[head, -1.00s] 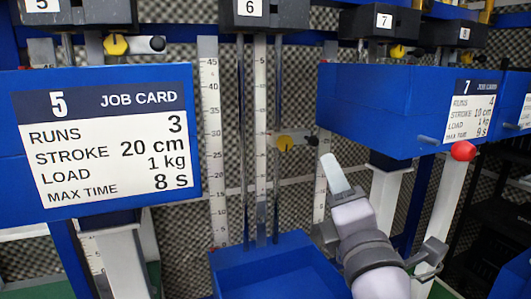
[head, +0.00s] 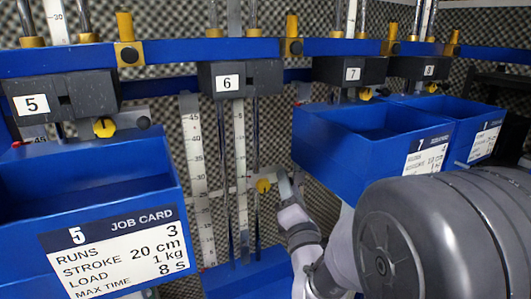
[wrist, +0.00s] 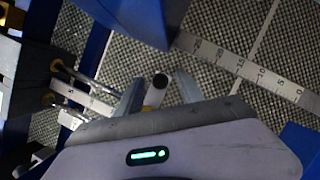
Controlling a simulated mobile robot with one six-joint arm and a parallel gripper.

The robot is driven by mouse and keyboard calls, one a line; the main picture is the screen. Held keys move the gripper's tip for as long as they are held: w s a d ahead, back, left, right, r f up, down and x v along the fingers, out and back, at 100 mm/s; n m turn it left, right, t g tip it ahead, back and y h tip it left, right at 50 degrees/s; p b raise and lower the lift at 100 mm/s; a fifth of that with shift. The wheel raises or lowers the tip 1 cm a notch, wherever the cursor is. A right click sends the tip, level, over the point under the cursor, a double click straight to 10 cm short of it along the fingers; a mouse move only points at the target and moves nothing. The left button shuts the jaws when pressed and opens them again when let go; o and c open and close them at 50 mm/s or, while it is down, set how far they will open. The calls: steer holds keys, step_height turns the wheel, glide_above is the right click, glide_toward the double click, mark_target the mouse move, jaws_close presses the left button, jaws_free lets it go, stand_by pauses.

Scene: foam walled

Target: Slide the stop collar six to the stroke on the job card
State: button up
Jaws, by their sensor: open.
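Stop collar six shows as a yellow knob (head: 263,186) with a thin crossbar, low on the rods under the block marked 6 (head: 228,82). Graduated scales (head: 196,150) stand beside the rods; I cannot read the collar's exact height. My gripper (head: 288,187) is just right of the knob, partly hidden by my own arm. In the wrist view my gripper (wrist: 157,92) is open, with a dark round end (wrist: 160,81) and a yellow part of the collar (wrist: 151,98) between its fingers. Contact cannot be told. Job card six is not in view.
Blue bin 5 (head: 25,205) carries its card (head: 115,252), reading stroke 20 cm. Blue bins 7 (head: 330,150) and 8 (head: 480,115) stand right of station six. A blue bin (head: 225,275) lies below the collar. My arm fills the lower right.

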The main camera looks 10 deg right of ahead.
steer(key=p+x, duration=0.2)
steer(key=x, duration=0.2)
steer(key=shift+w, duration=0.1)
jaws_close()
steer(key=shift+r, duration=0.15)
stand_by(1.2)
